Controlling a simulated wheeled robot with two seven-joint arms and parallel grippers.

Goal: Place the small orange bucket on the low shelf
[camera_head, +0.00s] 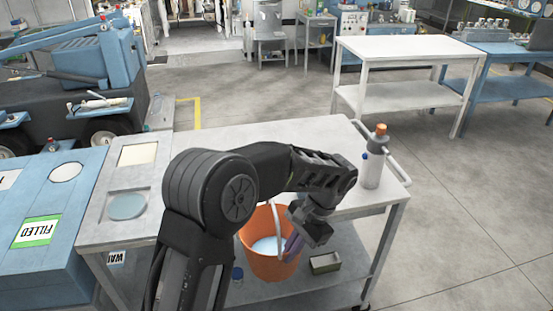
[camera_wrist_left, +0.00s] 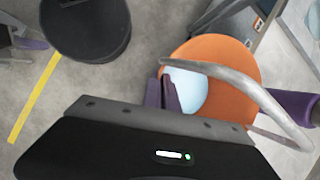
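The small orange bucket (camera_head: 257,266), with a pale blue-white inside and a pale handle, is at the front of the grey table. My left gripper (camera_head: 292,246) is at its right side, with purple fingers close together at the rim. In the left wrist view, the fingers (camera_wrist_left: 165,94) straddle the edge of the bucket (camera_wrist_left: 228,58) and look shut on it. The grey handle arcs away to the right there. The low shelf (camera_head: 335,288) lies under the tabletop; I cannot tell whether the bucket touches it. My right gripper is out of the head view.
A small open box (camera_head: 325,263) and a blue-capped item (camera_head: 237,273) are near the bucket. A blue cabinet (camera_head: 50,205) adjoins at left.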

